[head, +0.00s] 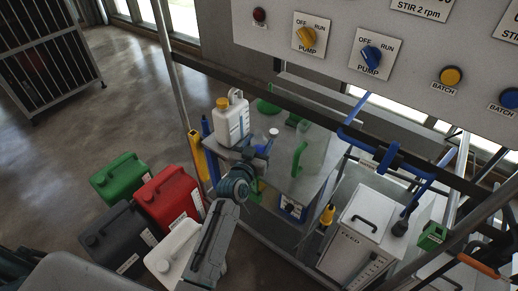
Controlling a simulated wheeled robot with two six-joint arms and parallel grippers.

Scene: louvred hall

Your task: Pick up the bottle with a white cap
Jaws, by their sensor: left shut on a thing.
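The bottle with a white cap (273,132) is small in the head view, at the front of a grey bench (305,187). Its cap shows; most of its body is hidden by or blends with the gripper. My left gripper (262,148) reaches up from below and is shut on this bottle. I cannot tell whether the bottle touches the bench top. My right gripper is not in view.
A white jug with an orange cap (231,119) stands close left of the gripper. A clear container with a green handle (313,150) stands to the right. A control panel (400,50) and dark rail hang above. Red (170,195), green (118,178), black and white canisters stand lower left.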

